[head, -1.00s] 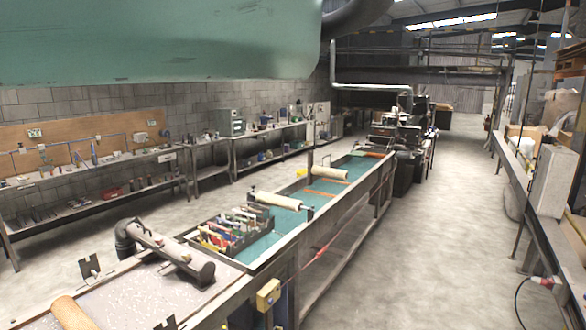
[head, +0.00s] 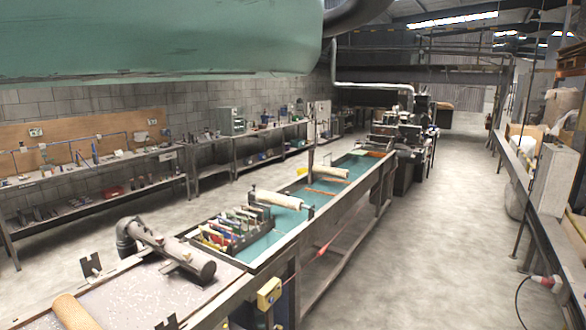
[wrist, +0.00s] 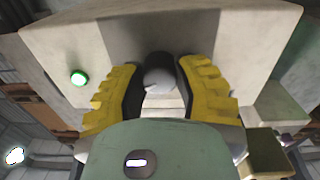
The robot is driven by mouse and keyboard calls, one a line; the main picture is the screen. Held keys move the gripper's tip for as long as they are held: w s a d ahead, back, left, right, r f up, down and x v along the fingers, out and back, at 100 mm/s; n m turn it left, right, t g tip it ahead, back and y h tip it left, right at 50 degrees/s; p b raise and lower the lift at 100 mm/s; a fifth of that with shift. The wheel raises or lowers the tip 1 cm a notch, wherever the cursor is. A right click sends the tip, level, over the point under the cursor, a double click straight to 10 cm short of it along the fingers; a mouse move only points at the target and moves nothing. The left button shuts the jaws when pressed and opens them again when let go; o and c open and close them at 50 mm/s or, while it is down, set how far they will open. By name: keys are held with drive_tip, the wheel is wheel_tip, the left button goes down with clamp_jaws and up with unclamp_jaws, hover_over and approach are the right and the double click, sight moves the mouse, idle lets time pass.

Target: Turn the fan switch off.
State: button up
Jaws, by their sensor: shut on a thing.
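In the wrist view, my gripper (wrist: 160,97) has two yellow ribbed fingers with dark inner pads. They are closed in on a dark rounded switch knob (wrist: 159,70), one finger on each side. The knob stands out from the front of a pale switch box (wrist: 225,40). My gripper does not show in the head view.
In the head view, a long teal-bedded table (head: 265,245) with rollers runs away from me. Shelves (head: 110,160) line the left wall. A bench (head: 535,200) stands along the right. The floor (head: 430,240) between them is clear.

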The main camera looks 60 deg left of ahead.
clamp_jaws()
drive_tip(key=shift+f+n+b, duration=0.1)
drive_tip(key=shift+n+b, duration=0.2)
drive_tip(key=shift+b, duration=0.15)
drive_tip(key=shift+n+b, duration=0.6)
drive_tip(key=n+b, duration=0.2)
drive_tip(key=n, duration=0.1)
drive_tip(key=shift+w+a+n, duration=0.1)
drive_tip(key=shift+n, duration=0.2)
drive_tip(key=n+b, duration=0.1)
drive_tip(key=n, duration=0.3)
drive_tip(key=shift+n+b, duration=0.3)
drive_tip(key=shift+n, duration=1.1)
drive_tip(key=shift+t, duration=0.3)
drive_tip(key=o, duration=0.9)
unclamp_jaws()
